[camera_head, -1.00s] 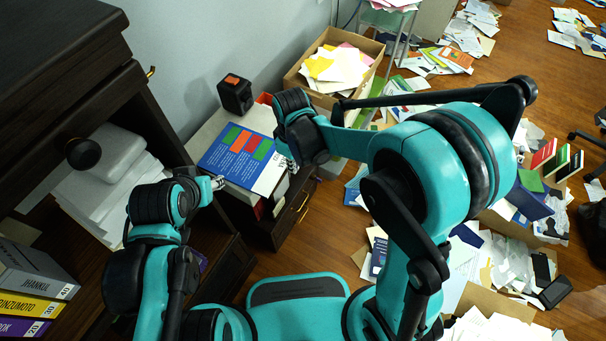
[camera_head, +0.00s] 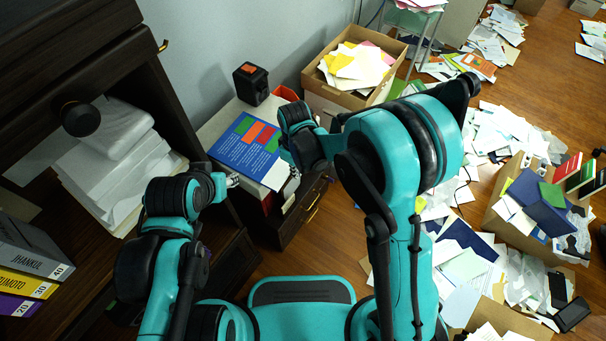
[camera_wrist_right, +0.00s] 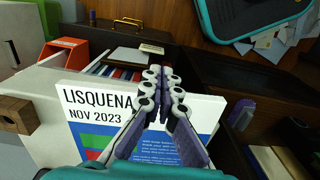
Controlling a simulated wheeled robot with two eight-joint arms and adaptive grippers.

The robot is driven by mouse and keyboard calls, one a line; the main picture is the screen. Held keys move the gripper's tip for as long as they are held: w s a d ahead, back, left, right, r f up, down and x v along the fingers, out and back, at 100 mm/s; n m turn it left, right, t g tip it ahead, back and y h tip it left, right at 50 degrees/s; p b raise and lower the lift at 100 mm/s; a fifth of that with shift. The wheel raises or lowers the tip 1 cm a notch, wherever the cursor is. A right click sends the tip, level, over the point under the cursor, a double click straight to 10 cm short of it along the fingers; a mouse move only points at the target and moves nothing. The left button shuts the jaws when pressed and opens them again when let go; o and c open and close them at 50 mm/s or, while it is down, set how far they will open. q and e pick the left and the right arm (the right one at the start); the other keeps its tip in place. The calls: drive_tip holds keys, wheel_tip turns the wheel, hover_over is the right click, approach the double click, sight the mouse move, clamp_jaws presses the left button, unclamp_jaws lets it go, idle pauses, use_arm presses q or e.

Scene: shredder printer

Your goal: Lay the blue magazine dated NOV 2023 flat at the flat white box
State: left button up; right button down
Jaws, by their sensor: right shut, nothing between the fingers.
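The blue magazine (camera_head: 240,148) lies on a pale-topped cabinet, its cover showing green and orange blocks. In the right wrist view its white band (camera_wrist_right: 90,102) reads LISQUENA NOV 2023. My right gripper (camera_head: 293,176) is at the magazine's right edge; in its wrist view the fingers (camera_wrist_right: 168,78) are shut and empty, in front of the cover. Whether they touch it, I cannot tell. My left gripper (camera_head: 233,181) is beside the magazine's near left edge; its fingers are too small to read. A white flat-looking item (camera_head: 112,122) tops the shelf stack; I cannot tell if it is the flat white box.
A black box (camera_head: 251,83) and a red tray (camera_head: 286,94) stand behind the magazine. A cardboard box of papers (camera_head: 350,95) is farther back. The dark shelf unit (camera_head: 160,75) borders the left. Papers litter the right-hand floor.

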idle(0.3)
drive_tip(key=shift+w+a, duration=0.9)
drive_tip(key=shift+a, duration=0.25)
drive_tip(key=shift+s+d, duration=0.1)
